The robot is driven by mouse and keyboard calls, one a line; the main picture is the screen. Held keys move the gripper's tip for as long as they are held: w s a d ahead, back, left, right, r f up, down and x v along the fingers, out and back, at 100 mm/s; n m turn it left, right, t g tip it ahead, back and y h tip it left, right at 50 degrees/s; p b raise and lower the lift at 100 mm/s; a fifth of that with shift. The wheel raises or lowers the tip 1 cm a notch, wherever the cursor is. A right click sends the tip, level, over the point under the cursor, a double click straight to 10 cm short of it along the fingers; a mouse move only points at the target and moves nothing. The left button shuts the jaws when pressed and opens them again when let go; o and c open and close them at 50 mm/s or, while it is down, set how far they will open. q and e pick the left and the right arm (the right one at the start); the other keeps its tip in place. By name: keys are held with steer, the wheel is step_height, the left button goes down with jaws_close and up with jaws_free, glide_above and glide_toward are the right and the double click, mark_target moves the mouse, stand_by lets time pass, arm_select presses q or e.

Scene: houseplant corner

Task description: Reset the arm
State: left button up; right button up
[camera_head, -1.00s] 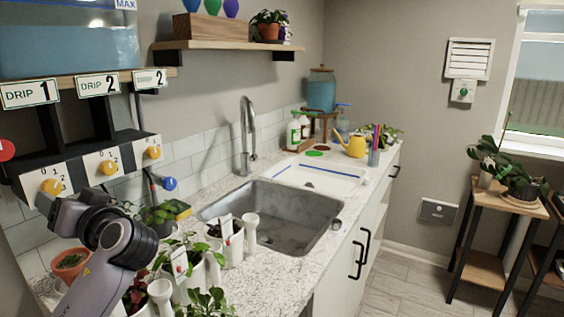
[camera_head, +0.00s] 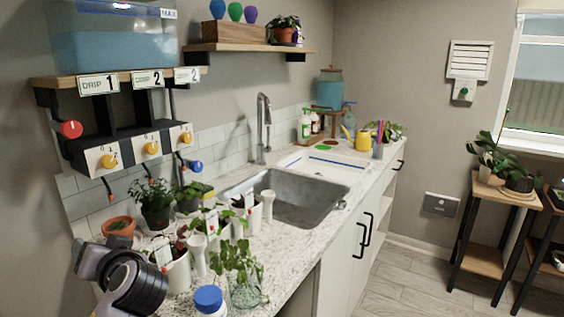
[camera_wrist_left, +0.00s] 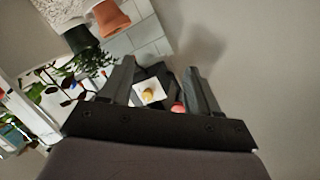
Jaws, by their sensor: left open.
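My left arm (camera_head: 130,283) is at the lower left of the head view, in front of the potted plants at the near end of the counter; its fingers cannot be made out there. In the left wrist view my left gripper (camera_wrist_left: 160,82) has its two dark fingers apart, with nothing held between them. Beyond the gap are a white panel with a yellow knob (camera_wrist_left: 150,92) and a red knob (camera_wrist_left: 178,107), at a distance. My right gripper is not in view.
A terracotta pot (camera_head: 118,227), several plants and a blue-capped jar (camera_head: 209,301) crowd the near counter. The drip rack with yellow knobs (camera_head: 109,161) hangs above. The sink (camera_head: 300,199) lies beyond, and the floor at right (camera_head: 405,270) is clear.

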arm_select(q)
steer(key=s+d+f+m+g+h, duration=0.1)
steer(key=s+d+f+m+h, duration=0.1)
steer(key=s+d+f+h, duration=0.5)
steer(key=s+f+m+g, duration=0.15)
steer(key=s+f, duration=0.25)
steer(key=f, duration=0.6)
steer(key=s+d+f+m+g+h, duration=0.1)
steer(key=s+d+f+h, duration=0.25)
steer(key=s, duration=0.45)
steer(key=s+d+f+m+g+h, duration=0.1)
steer(key=s+d+f+g+h, duration=0.2)
steer(key=s, duration=0.5)
steer(key=w+d+f+t+h, duration=0.1)
steer(key=w+d+f+t, duration=0.3)
steer(key=w+f+t, duration=0.2)
step_height(320, 180, down, 3)
steer(key=shift+w+r+t, duration=0.15)
steer(key=shift+w+t, duration=0.1)
steer(key=shift+t, duration=1)
